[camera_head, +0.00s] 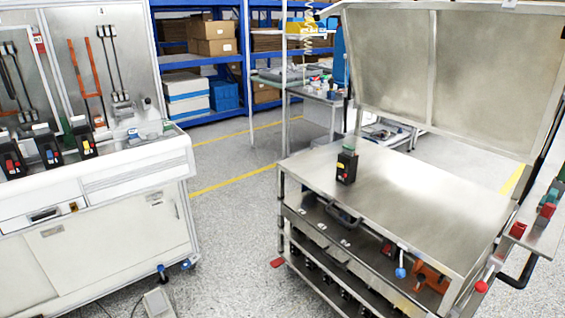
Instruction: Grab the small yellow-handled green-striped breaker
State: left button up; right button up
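A small black breaker (347,166) stands upright on the bare steel top of the cart at right. It has a grey-green top, a yellow patch on its front and a small red mark. On the white bench at left, another black breaker with yellow parts (87,148) stands beside a blue-marked one (48,152) and a red-marked one (12,160). Green stripes are too small to make out on any of them. Neither of my grippers shows in the head view.
The steel cart (430,205) has a raised lid panel (480,85) behind its top and lower shelves with parts. Red and green parts sit at its right edge. The white bench (120,230) is at left. Grey floor (235,225) lies open between them. Blue shelves (195,60) stand behind.

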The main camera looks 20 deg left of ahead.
aim_at(347, 157)
jog(key=u, duration=0.15)
jog(key=i+j+z, duration=0.1)
jog(key=z, duration=0.3)
jog(key=i+j+z, duration=0.2)
jog(key=z, duration=0.25)
jog(key=i+j+z, duration=0.1)
jog(key=z, duration=0.3)
jog(key=i+j+z, duration=0.2)
jog(key=j, duration=0.35)
jog(key=j+z, duration=0.25)
jog(key=j, duration=0.3)
